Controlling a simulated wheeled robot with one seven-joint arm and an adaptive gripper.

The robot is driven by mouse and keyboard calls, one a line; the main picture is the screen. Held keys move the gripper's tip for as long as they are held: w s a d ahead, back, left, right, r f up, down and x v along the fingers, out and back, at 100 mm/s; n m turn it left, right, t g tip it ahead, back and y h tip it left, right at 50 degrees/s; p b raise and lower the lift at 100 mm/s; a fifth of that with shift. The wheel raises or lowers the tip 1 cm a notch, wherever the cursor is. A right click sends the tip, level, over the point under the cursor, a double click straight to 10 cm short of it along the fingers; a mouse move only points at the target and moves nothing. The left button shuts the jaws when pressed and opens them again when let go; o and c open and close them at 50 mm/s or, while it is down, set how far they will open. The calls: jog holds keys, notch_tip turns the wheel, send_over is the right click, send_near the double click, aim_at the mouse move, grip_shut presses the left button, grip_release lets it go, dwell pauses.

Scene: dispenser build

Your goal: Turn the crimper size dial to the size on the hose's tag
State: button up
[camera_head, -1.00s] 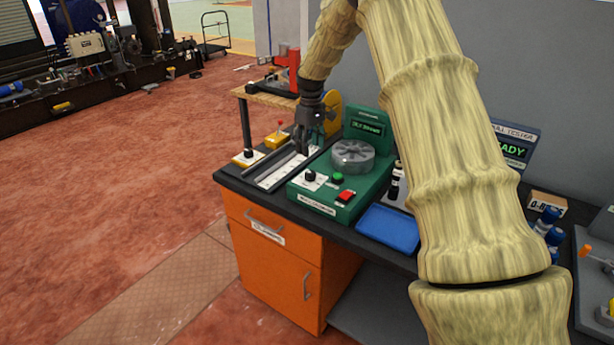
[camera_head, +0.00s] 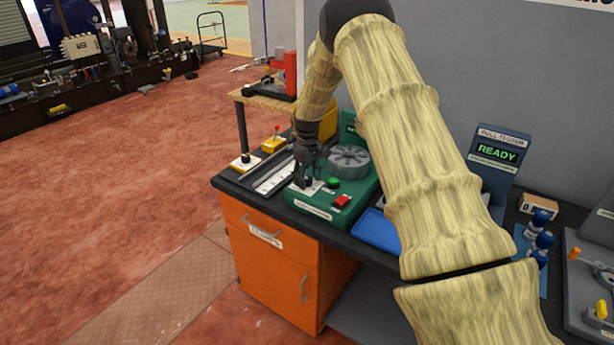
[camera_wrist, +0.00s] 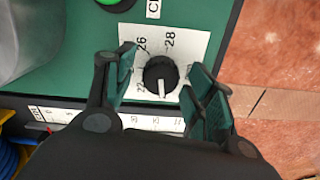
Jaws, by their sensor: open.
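The green crimper (camera_head: 358,190) stands on the bench, with a grey round die head, a green button and a red button. Its size dial (camera_wrist: 160,72) is a black knob on a white plate; the white pointer faces down in the wrist view. The plate's numbers 22, 26 and 28 show; my right finger covers part of the plate. My gripper (camera_wrist: 162,68) is open, with one finger on each side of the knob; contact cannot be told. In the head view my gripper (camera_head: 307,178) is over the dial area. I cannot make out the hose's tag.
A ruler strip (camera_wrist: 150,121) runs beside the crimper. A blue tray (camera_head: 378,231) lies to its right, and a pull tester screen reading READY (camera_head: 497,152) stands behind. A yellow box with a red-topped lever (camera_head: 274,143) is to the left. Open floor lies left of the orange cabinet (camera_head: 270,262).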

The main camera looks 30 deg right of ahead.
jog(key=c, duration=1.1)
jog(key=shift+o, duration=0.2)
